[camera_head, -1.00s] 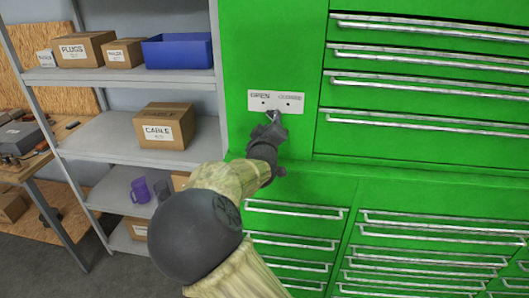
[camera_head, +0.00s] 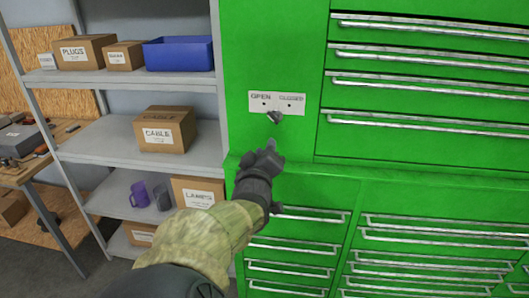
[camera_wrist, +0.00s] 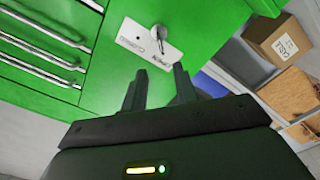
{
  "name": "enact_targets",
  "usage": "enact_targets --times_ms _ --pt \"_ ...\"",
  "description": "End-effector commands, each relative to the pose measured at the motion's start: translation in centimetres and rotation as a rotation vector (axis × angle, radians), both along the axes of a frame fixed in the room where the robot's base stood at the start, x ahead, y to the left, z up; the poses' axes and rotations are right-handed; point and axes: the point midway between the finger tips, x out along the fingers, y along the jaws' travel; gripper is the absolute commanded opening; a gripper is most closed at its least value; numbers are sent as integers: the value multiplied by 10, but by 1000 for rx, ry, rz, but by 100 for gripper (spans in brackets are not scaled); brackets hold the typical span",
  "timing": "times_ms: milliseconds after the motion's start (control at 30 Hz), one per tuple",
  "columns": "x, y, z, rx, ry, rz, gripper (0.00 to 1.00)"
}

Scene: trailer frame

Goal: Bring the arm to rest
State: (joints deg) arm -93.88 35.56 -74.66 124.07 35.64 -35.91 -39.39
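My gripper (camera_head: 269,150) is in front of the green cabinet, a little below the key switch. In the wrist view my gripper (camera_wrist: 160,78) shows two dark fingers standing apart with nothing between them. The key (camera_head: 274,117) sits in the white plate (camera_head: 291,102) marked OPEN and CLOSED. In the wrist view the key (camera_wrist: 158,31) and the plate (camera_wrist: 150,44) lie beyond the fingertips, and the fingers do not touch them. My arm reaches up from the bottom of the head view.
The green cabinet (camera_head: 275,50) has several drawers with protruding metal handles at right and below. A grey shelf (camera_head: 95,140) at left holds a blue bin (camera_head: 179,54), a CABLE box (camera_head: 164,130) and a purple mug (camera_head: 139,193). A workbench (camera_head: 30,165) stands at far left.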

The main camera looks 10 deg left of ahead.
Motion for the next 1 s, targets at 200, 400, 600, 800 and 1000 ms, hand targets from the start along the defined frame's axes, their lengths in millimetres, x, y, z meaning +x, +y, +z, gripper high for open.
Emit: enact_targets --times_ms 200,400,600,800,1000 --pt "-1 0 0 0 0 0 29" --pt "2 -7 -8 9 26 -9 29" --pt "12 -46 -57 76 198 -62 29" --pt "6 -95 -119 195 437 -132 29" --pt "-17 -130 -163 323 643 -194 29"
